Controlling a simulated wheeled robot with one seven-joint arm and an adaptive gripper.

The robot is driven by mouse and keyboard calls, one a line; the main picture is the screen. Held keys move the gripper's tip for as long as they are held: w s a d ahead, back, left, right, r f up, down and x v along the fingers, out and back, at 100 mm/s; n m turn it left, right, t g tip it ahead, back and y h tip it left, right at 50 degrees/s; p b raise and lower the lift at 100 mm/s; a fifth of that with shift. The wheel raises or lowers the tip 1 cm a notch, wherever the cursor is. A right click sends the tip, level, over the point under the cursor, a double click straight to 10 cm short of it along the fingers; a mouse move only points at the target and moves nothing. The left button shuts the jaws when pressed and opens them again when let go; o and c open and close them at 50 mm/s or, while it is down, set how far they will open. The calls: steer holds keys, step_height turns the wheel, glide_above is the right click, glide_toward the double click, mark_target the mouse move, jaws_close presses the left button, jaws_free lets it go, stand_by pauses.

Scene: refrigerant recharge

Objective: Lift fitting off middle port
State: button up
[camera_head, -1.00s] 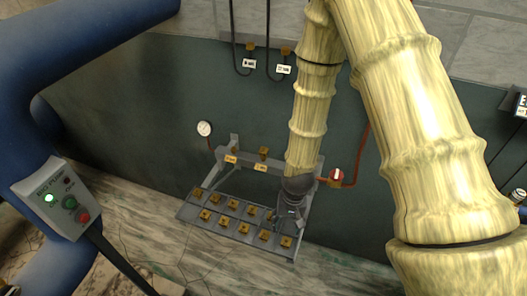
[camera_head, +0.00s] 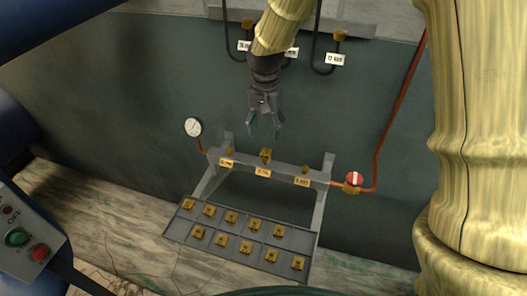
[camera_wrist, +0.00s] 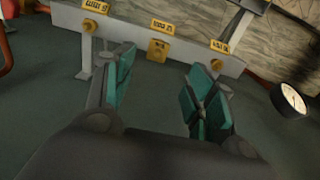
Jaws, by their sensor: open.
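The manifold bar (camera_head: 283,171) stands across the grey frame, with three yellow-tagged ports. A brass fitting (camera_head: 265,155) stands upright on the middle port, taller than the brass parts on the left port (camera_head: 229,154) and right port (camera_head: 305,169). My gripper (camera_head: 264,132) is above the middle port, pointing down with its fingers apart. In the wrist view my gripper (camera_wrist: 160,75) has teal finger pads on either side of the line to the fitting (camera_wrist: 158,50). The fitting lies beyond the fingers, and nothing is between the pads.
A grey tray (camera_head: 212,238) with several brass fittings in compartments lies in front of the manifold. A gauge (camera_head: 193,127) is at the left, and a red-topped valve (camera_head: 353,181) with a red pipe is at the right. Tagged black hoses (camera_head: 316,40) hang on the wall behind.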

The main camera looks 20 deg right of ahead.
mark_target(266, 149)
steer(key=shift+s+f, duration=0.1)
steer(key=shift+f, duration=0.05)
steer(key=shift+s+f+p, duration=0.1)
steer(key=shift+f+p, duration=0.2)
steer(key=shift+f, duration=0.05)
steer(key=f, duration=0.3)
steer(key=shift+w+d+f+p, duration=0.15)
steer(key=shift+w+d+p, duration=0.1)
steer(key=shift+p, duration=0.15)
steer(key=shift+s+a+f, duration=0.15)
steer(key=shift+f, duration=0.3)
steer(key=shift+s+f+p, duration=0.1)
steer(key=shift+f+p, duration=1.2)
steer(key=shift+f, duration=1.35)
steer(key=c, duration=1.2)
